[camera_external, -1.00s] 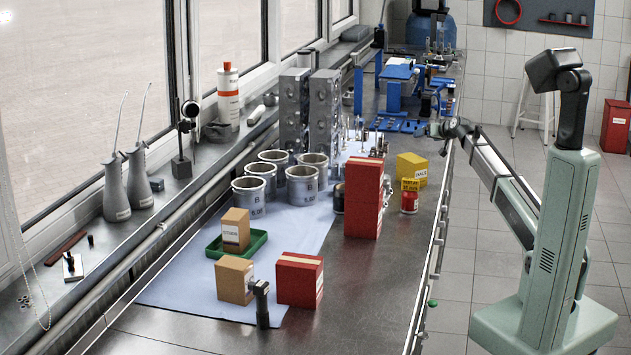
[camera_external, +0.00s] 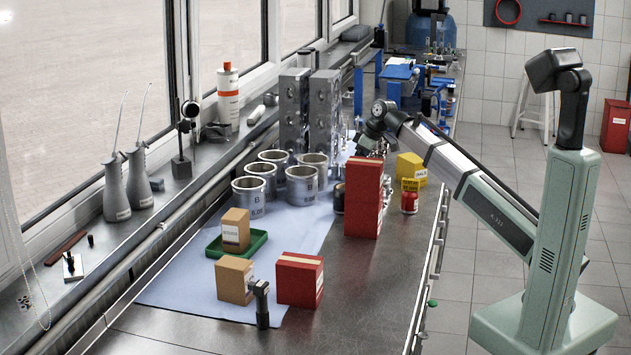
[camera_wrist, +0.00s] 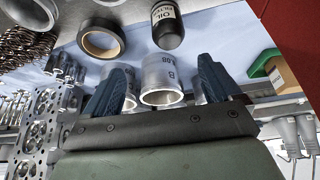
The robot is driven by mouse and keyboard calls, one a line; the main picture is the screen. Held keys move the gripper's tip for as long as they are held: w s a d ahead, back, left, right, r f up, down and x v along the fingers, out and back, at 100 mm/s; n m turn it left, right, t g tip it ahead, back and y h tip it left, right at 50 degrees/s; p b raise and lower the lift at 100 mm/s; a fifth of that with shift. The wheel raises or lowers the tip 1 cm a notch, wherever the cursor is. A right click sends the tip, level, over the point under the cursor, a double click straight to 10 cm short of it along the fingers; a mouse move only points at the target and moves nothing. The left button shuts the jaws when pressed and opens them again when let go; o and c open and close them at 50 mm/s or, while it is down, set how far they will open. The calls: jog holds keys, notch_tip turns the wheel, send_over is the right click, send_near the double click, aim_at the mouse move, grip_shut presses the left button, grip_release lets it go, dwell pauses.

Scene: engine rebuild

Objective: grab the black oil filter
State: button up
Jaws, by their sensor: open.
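The black oil filter (camera_wrist: 168,26) shows at the top middle of the wrist view, with a pale label reading "OIL FILTER". In the external view a dark sliver of what looks like it (camera_external: 338,198) shows at the left of the tall red box, which hides the rest. My gripper (camera_wrist: 163,82) is open and empty, its two blue fingers spread wide in the wrist view. The filter lies beyond the fingertips, not between them. In the external view my gripper (camera_external: 366,144) is above the bench, behind and above the tall red box.
The tall red box (camera_external: 363,200) stands close to the filter and fills the wrist view's top right corner. Several metal cylinder liners (camera_external: 301,186) stand at the left. A tape roll (camera_wrist: 101,39) lies near the filter. A yellow box (camera_external: 411,169) and red can (camera_external: 409,202) stand right.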

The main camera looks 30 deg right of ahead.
aim_at(341, 198)
jog(key=shift+s+a+x, duration=0.15)
jog(key=shift+s+x, duration=0.1)
jog(key=shift+x, duration=2.1)
jog(key=shift+s+a+x, duration=0.15)
jog(key=shift+s+x, duration=0.1)
jog(key=shift+x, duration=2.05)
jog(key=shift+s+a+x, duration=0.1)
jog(key=shift+s+x, duration=0.2)
jog(key=shift+x, duration=2.05)
jog(key=shift+f, duration=0.15)
jog(key=shift+c, duration=0.4)
jog(key=c, duration=1.2)
jog(key=shift+o, duration=0.2)
